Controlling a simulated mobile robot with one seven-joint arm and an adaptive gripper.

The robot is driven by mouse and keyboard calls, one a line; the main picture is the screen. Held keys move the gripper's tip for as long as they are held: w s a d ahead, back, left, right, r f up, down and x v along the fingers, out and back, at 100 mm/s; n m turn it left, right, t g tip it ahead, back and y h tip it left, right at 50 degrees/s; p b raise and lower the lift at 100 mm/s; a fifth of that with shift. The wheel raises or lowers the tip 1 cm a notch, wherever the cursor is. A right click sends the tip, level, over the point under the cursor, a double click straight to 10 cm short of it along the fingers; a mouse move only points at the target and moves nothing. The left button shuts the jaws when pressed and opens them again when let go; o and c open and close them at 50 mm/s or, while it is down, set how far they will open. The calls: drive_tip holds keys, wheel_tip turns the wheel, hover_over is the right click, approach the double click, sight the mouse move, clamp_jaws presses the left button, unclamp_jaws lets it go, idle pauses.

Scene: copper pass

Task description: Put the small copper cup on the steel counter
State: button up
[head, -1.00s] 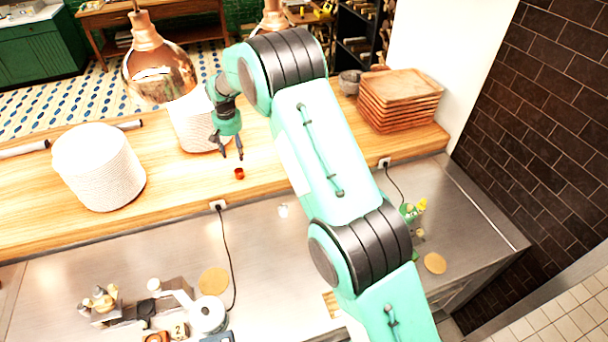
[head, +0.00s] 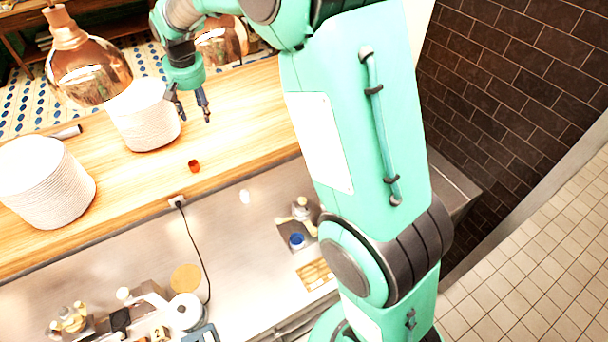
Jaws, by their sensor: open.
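The small copper cup (head: 194,166) stands on the wooden shelf (head: 120,205), near its front edge. My gripper (head: 190,108) is open and empty. In the picture it is above the cup, apart from it, with its fingers pointing down. The steel counter (head: 235,230) lies in front of and below the wooden shelf.
Plate stacks (head: 45,185) and (head: 145,120) stand on the shelf left of the cup. A copper lamp (head: 88,70) hangs close to my gripper's left.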

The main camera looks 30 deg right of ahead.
drive_tip(key=s+d+r+t, duration=0.15)
drive_tip(key=s+r, duration=0.25)
drive_tip(key=s, duration=0.4)
drive_tip(key=s+d+r, duration=0.3)
drive_tip(key=s+r, duration=0.2)
drive_tip(key=s, duration=0.3)
drive_tip(key=s+d+r, duration=0.3)
drive_tip(key=s+r, duration=0.1)
drive_tip(key=s, duration=0.4)
drive_tip(key=s+d+f, duration=0.1)
drive_tip(key=s, duration=1)
drive_tip(key=s+d+f+t, duration=0.1)
drive_tip(key=s, duration=1)
drive_tip(key=shift+d+f, duration=0.25)
drive_tip(key=shift+d, duration=0.15)
drive_tip(key=shift+o, duration=0.5)
drive_tip(key=shift+t, duration=0.25)
